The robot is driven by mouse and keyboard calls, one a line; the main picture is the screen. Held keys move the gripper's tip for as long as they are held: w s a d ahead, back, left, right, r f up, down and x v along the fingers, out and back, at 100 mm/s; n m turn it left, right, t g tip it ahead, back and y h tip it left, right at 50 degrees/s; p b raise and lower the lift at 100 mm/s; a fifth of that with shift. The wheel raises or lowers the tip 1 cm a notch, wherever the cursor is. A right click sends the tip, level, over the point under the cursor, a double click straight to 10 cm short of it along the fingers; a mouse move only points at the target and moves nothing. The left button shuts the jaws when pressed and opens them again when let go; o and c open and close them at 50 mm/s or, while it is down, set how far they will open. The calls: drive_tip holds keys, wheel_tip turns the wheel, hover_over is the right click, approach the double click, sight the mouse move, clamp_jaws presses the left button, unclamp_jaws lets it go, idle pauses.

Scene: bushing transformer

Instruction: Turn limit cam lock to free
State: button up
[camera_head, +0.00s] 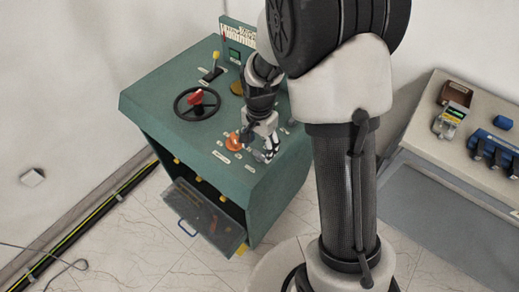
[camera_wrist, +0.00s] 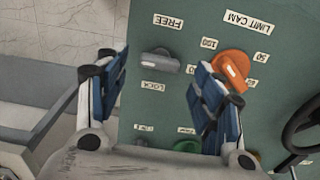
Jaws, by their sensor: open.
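The limit cam lock is a small grey lever knob (camera_wrist: 160,62) on the green panel (camera_wrist: 185,100). In the wrist view it lies crosswise between the upside-down FREE label (camera_wrist: 168,21) above and the LOCK label (camera_wrist: 155,87) below. I cannot tell which label it points to. My gripper (camera_wrist: 157,68) is open, with one blue-padded finger on each side of the knob in the picture. I see no contact, and the height gap is unclear. In the head view my gripper (camera_head: 267,150) is low over the front right of the console top.
An orange knob (camera_wrist: 231,70) with a number scale sits beside the right finger. A black handwheel (camera_head: 197,103) and a lever (camera_head: 214,62) are farther left. A bench (camera_head: 428,135) stands at right.

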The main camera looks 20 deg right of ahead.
sight(260, 154)
wheel_tip(260, 154, up, 9)
idle(0.3)
drive_tip(key=shift+r, duration=0.1)
drive_tip(key=s+r+n+t, duration=0.2)
drive_tip(key=s+r+n, duration=0.3)
drive_tip(key=s+r, duration=0.6)
drive_tip(key=s+r+n+t, duration=0.2)
drive_tip(key=s+n, duration=0.4)
drive_tip(key=s, duration=0.4)
drive_tip(key=shift+s+d+t, duration=0.15)
drive_tip(key=shift+s+t, duration=0.15)
drive_tip(key=shift+s, duration=0.05)
drive_tip(key=shift+o, duration=0.4)
